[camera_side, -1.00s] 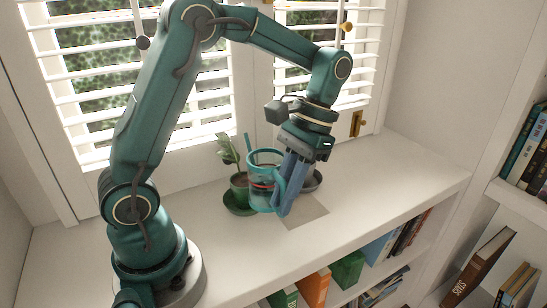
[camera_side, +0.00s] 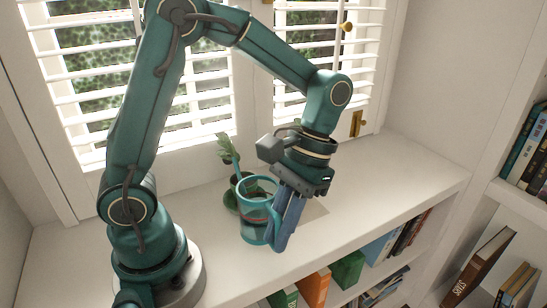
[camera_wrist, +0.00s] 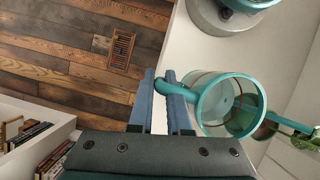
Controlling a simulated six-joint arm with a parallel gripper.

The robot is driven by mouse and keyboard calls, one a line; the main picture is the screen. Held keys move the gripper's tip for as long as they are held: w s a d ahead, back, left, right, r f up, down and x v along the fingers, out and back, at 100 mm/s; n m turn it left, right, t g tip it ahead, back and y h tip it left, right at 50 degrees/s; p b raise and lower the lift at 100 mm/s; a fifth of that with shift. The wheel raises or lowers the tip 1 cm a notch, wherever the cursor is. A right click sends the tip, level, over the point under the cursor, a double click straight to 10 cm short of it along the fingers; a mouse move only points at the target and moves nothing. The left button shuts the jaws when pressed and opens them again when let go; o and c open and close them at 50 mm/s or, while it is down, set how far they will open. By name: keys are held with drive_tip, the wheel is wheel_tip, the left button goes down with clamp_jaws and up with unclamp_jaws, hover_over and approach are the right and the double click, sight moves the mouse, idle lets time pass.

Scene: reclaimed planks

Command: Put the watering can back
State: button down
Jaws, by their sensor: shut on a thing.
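The watering can (camera_side: 258,226) is a see-through vessel with a teal rim and handle. My gripper (camera_side: 281,244) is shut on its handle, with the can body to the left of my blue fingers. In the wrist view my fingers (camera_wrist: 160,84) close around the teal handle, and the can (camera_wrist: 215,108) opens toward the camera. The can looks roughly upright near the front part of the white sill; I cannot tell how far its bottom is above the surface. A pale square patch (camera_side: 316,209) on the sill is partly hidden behind my gripper.
Shuttered windows (camera_side: 130,90) rise behind the sill (camera_side: 400,180). Books (camera_side: 347,269) fill shelves below the front edge. The sill's right end is clear.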

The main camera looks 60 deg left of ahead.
drive_tip(key=shift+w+d+f, duration=0.1)
drive_tip(key=shift+d+f, duration=0.15)
drive_tip(key=shift+f, duration=0.6)
drive_tip(key=shift+s+d+f, duration=0.1)
drive_tip(key=shift+d+f, duration=0.2)
drive_tip(key=shift+f, duration=0.5)
drive_tip(key=shift+w+d+f, duration=0.1)
drive_tip(key=shift+d+f, duration=0.15)
drive_tip(key=shift+f, duration=0.6)
drive_tip(key=shift+f, duration=0.1)
drive_tip(key=c, duration=0.9)
unclamp_jaws()
drive_tip(key=shift+o, duration=0.2)
